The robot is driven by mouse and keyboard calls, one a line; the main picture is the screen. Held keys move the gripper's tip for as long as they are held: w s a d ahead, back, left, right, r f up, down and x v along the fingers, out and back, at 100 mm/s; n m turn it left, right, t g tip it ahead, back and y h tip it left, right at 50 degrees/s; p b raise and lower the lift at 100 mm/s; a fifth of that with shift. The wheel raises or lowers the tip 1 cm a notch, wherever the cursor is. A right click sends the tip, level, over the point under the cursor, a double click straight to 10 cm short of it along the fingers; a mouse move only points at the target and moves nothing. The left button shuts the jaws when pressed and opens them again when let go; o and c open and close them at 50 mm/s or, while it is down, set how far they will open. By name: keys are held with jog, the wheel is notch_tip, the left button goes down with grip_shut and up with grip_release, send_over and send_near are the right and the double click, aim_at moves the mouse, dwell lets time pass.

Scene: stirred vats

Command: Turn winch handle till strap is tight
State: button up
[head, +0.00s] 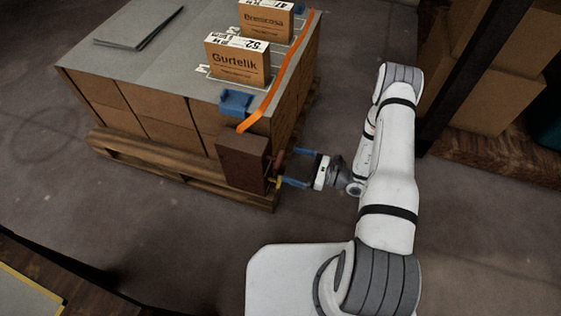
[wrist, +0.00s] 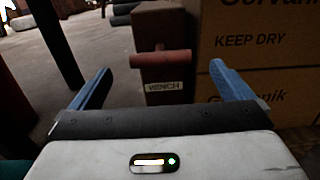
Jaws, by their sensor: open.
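The winch (head: 240,162) is a dark brown box at the near right corner of a loaded pallet. Its reddish handle (wrist: 160,60) is a horizontal bar above a "WINCH" label (wrist: 163,86) in the wrist view. An orange strap (head: 278,80) runs along the right part of the load's top down to the winch, with a bend near the front. My gripper (wrist: 160,70) is open, its blue fingers on either side of the handle with gaps showing. In the head view my gripper (head: 286,167) points left at the winch; whether the handle is between the fingertips in depth is unclear.
The carton load (head: 160,112) stands on a wooden pallet (head: 125,158). Two labelled boxes, Gurtelik (head: 238,66) and Bremicosa (head: 266,24), and a blue corner piece (head: 236,103) are on top. A dark post (head: 463,85) and more cartons stand right of my arm. The floor in front is clear.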

aim_at(279, 159)
jog(key=b+x, duration=0.1)
jog(key=x, duration=0.5)
jog(key=shift+s, duration=0.1)
jog(key=c, duration=0.7)
jog(key=shift+d, duration=0.15)
jog(key=shift+c, duration=0.2)
